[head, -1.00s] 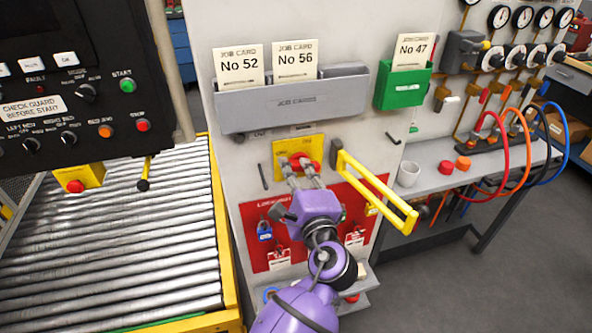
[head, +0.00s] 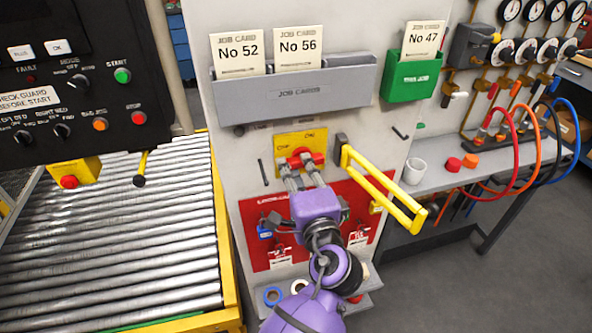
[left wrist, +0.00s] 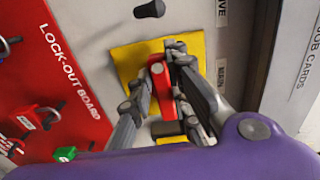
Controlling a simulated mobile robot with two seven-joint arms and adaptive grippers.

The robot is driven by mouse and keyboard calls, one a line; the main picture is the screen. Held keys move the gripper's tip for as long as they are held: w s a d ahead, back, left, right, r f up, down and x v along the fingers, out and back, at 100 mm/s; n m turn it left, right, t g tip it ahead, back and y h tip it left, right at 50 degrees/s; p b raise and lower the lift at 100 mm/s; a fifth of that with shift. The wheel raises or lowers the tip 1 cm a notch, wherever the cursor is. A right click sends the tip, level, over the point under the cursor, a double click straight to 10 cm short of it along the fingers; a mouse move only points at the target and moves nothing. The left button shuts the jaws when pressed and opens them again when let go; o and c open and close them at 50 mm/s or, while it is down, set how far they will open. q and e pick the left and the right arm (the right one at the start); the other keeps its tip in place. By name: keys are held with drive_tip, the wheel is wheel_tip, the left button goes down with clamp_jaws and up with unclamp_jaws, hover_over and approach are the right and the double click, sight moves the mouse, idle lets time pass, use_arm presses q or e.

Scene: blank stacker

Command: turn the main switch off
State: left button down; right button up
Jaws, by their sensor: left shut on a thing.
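The main switch has a red handle (head: 318,158) on a yellow plate (head: 287,140) marked OFF and ON, on the grey panel under the job-card holder. My left gripper (head: 300,164) is at the switch, its fingers shut on the red handle. In the left wrist view, the red handle (left wrist: 160,88) sits between the two grey fingers (left wrist: 152,80), with the yellow plate (left wrist: 127,64) behind. The fingers hide part of the handle, so I cannot tell exactly where it points. My right gripper is not in view.
A yellow bar handle (head: 385,190) juts out just right of the switch. The red lock-out board (head: 256,208) with padlocks and tags lies below. The grey job-card holder (head: 345,90) is above. A roller conveyor (head: 120,245) is at left, a bench (head: 440,180) at right.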

use_arm(q)
drive_tip(key=c, duration=1.6)
unclamp_jaws()
drive_tip(key=shift+c, duration=0.2)
drive_tip(key=v, duration=0.7)
drive_tip(key=shift+s, duration=0.25)
drive_tip(key=shift+d, duration=0.1)
